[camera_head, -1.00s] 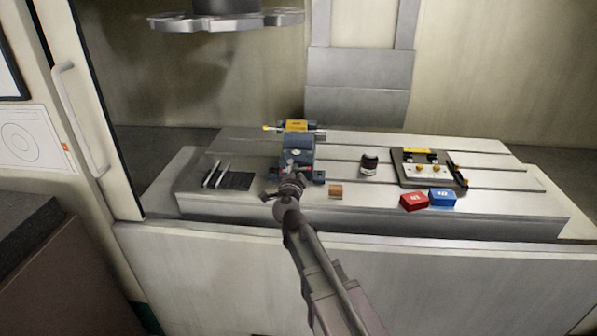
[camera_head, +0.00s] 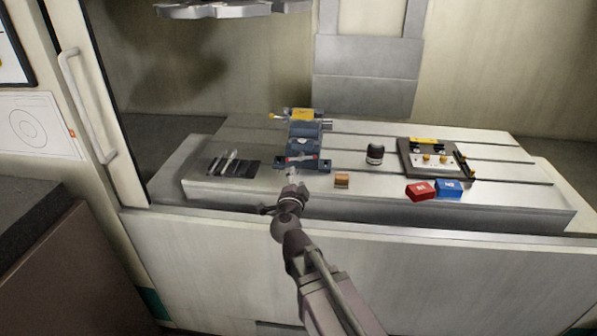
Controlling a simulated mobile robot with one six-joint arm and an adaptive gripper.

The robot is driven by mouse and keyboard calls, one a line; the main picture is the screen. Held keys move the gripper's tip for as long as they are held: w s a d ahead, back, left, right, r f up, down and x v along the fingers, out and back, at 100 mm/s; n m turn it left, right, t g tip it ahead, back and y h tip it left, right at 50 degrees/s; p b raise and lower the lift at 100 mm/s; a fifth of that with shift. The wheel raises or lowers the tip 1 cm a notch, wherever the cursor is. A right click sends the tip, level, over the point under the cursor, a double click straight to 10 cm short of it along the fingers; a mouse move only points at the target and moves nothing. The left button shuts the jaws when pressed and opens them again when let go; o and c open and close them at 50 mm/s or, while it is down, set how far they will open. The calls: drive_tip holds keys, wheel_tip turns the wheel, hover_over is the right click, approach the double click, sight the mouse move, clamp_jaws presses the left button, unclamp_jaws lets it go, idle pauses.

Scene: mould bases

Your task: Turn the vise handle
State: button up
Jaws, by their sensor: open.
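A blue vise (camera_head: 303,137) stands on the slotted metal table, left of its middle. A thin handle bar (camera_head: 301,158) with a reddish part runs crosswise at the vise's front. My gripper (camera_head: 291,175) is in front of the vise, just below the handle in the picture. It is open and seems empty. Its fingers are small in view, and I cannot tell whether they touch the handle; they look apart from it.
A dark mat (camera_head: 233,166) with several slim tools lies left of the vise. To the right are a brown block (camera_head: 342,180), a dark jar (camera_head: 375,154), a red box (camera_head: 420,191), a blue box (camera_head: 449,188) and a fixture plate (camera_head: 411,160). A spindle (camera_head: 230,8) hangs above.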

drive_tip(key=shift+s, duration=0.8)
drive_tip(key=shift+y, duration=0.3)
drive_tip(key=shift+c, duration=0.3)
